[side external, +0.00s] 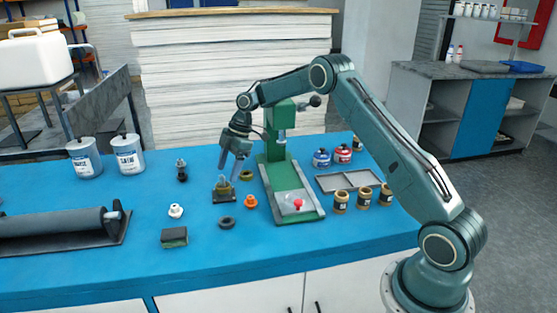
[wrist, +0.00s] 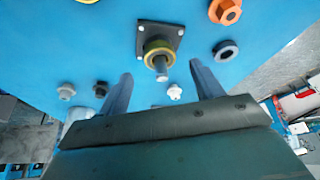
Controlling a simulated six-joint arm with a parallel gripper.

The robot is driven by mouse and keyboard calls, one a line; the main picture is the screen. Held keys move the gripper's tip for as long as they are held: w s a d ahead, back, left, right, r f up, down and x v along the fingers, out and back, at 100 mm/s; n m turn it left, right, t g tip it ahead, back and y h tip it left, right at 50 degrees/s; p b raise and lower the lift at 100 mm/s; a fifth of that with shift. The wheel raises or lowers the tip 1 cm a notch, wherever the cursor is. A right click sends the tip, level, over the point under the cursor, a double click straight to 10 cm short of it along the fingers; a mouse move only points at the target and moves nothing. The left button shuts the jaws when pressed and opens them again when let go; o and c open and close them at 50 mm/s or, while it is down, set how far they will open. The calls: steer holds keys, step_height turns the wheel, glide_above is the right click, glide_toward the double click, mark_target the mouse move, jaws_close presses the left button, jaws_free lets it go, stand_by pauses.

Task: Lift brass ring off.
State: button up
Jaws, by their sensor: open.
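The brass ring (wrist: 152,47) sits around an upright post (wrist: 162,72) on a dark square base plate (wrist: 172,30) in the wrist view. In the side view, the base plate (side external: 223,198) stands on the blue bench, with the ring (side external: 222,186) low on its post. My gripper (side external: 230,173) points down just above the post in the side view. In the wrist view, my gripper's (wrist: 160,69) fingers are spread wide, one on each side of the post's line. Nothing is held between them, and the ring appears untouched.
Close by are an orange nut (side external: 251,202), a dark ring (side external: 227,222), an olive ring (side external: 246,175) and a white nut (side external: 176,211). A green press (side external: 277,150) stands to the right. A dark block (side external: 174,238) lies at the front left.

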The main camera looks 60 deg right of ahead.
mark_target(224, 180)
steer(key=shift+x, duration=2.2)
steer(key=shift+r, duration=0.1)
steer(key=c, duration=1.2)
steer(key=shift+o, duration=0.2)
step_height(224, 180, up, 10)
